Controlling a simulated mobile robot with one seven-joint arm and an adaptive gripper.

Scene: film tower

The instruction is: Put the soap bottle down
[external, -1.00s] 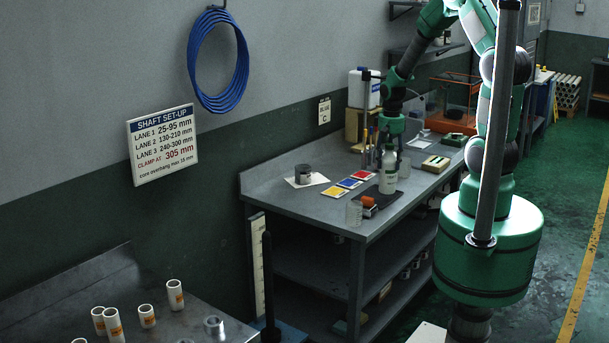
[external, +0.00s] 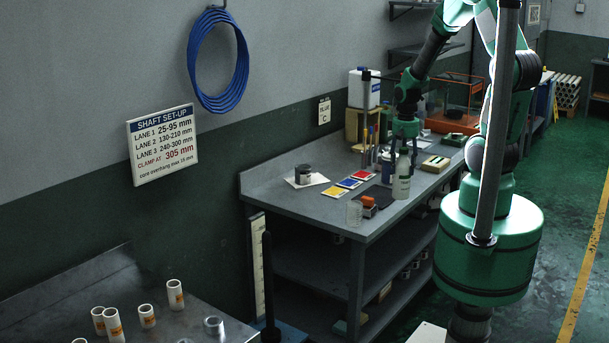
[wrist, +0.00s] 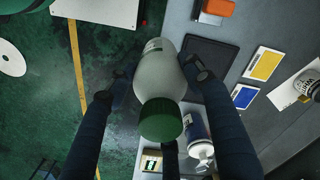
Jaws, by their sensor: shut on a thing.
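The soap bottle (external: 401,180) is pale with a label, and it stands upright at the front edge of the workbench (external: 330,228). In the wrist view the bottle (wrist: 158,72) shows from above with its green cap (wrist: 160,119), overlapping the bench edge with green floor to its left. My gripper (external: 404,152) is shut on the bottle from above, with one finger on each side in the wrist view (wrist: 160,76). I cannot tell whether the bottle's base touches the bench or hangs just off it.
The bench's near left part is mostly clear.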

